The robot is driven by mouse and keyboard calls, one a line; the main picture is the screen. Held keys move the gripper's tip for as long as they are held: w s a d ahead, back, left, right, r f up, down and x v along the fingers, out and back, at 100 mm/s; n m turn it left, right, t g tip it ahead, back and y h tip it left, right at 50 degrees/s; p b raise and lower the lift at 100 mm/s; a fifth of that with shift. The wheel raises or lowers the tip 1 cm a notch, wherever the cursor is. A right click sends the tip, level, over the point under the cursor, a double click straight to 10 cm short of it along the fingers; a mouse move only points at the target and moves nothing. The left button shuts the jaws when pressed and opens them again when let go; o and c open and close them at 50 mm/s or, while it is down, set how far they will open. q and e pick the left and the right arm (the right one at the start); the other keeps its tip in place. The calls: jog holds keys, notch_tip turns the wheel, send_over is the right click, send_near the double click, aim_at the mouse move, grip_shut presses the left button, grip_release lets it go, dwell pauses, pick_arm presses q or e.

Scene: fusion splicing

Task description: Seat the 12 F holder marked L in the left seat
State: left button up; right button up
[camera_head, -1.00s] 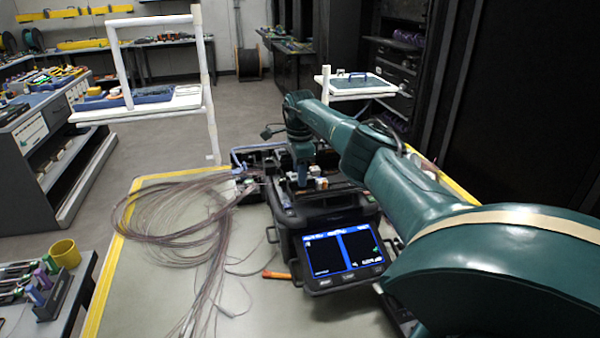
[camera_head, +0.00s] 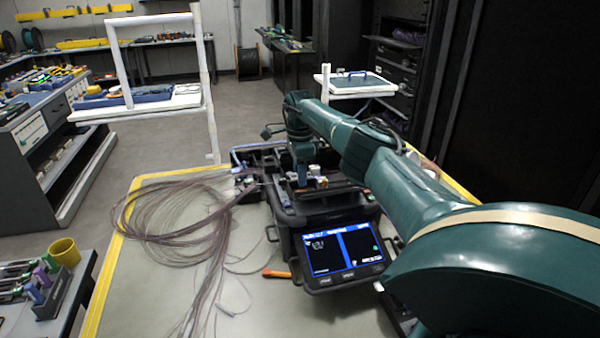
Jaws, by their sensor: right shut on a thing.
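The fusion splicer (camera_head: 322,215) stands on the table, with its lit screen (camera_head: 342,250) facing me. My right arm reaches over it from the right. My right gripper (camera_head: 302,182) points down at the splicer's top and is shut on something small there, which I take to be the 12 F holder. The L mark is too small to read, and the left seat cannot be made out clearly. A small white and orange part (camera_head: 321,182) sits just right of the gripper on the splicer. My left gripper is not in view.
A large loose coil of thin fibres (camera_head: 175,215) lies left of the splicer, with strands running up to it. An orange tool (camera_head: 277,274) lies at its front left. Yellow tape (camera_head: 108,262) edges the table. A yellow cup (camera_head: 64,253) stands on a side bench.

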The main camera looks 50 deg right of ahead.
jog(key=o, duration=1.1)
notch_tip(320, 180, up, 13)
jog(key=shift+r, duration=0.1)
dwell(0.6)
